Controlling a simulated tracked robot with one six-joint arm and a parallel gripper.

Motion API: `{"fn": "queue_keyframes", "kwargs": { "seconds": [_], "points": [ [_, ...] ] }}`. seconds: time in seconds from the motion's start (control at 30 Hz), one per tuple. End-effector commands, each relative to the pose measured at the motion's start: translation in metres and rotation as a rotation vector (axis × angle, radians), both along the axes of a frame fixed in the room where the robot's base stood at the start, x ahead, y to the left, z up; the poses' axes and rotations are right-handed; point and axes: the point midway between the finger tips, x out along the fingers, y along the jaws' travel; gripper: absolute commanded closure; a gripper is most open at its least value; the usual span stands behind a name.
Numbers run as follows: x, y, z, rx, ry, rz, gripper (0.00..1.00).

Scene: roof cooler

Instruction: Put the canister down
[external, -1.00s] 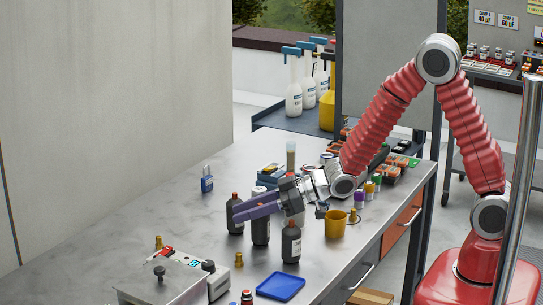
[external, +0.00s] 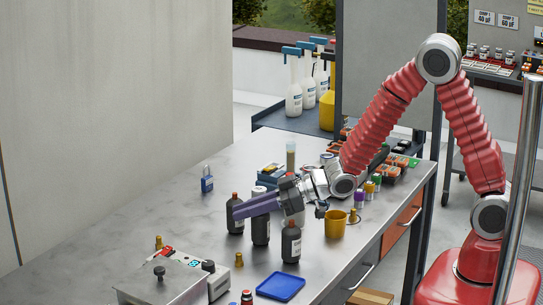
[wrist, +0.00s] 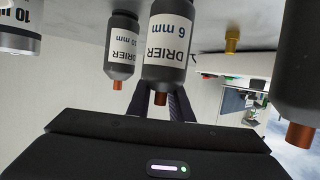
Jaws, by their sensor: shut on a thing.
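Three dark drier canisters with white labels and copper ends stand on the metal bench. The middle one (external: 261,232), marked 6 mm in the wrist view (wrist: 168,45), is between my purple fingers. My gripper (external: 255,206) lies level across its upper part and is shut on it; the fingers (wrist: 163,103) show beside its copper end. The canister looks upright; whether its base touches the bench is hard to tell. A second canister (external: 235,221) stands just behind-left, and a third (external: 291,246) in front-right.
A blue tray (external: 280,287) lies in front of the third canister. A yellow cup (external: 335,224) stands to the right. A blue padlock (external: 207,184) is at the back left. Bare bench (external: 140,215) lies to the left.

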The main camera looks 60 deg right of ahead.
Motion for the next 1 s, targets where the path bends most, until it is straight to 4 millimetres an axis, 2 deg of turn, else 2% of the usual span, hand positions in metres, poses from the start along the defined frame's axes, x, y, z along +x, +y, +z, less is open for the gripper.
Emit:
{"fn": "queue_keyframes", "kwargs": {
  "seconds": [0.57, 0.77, 1.0],
  "points": [
    [-0.003, -0.001, -0.004, -0.007, 0.015, -0.001, 1.00],
    [-0.002, -0.001, 0.014, -0.005, 0.010, -0.001, 1.00],
    [-0.001, -0.001, 0.052, -0.003, 0.003, -0.001, 1.00]
  ]
}}
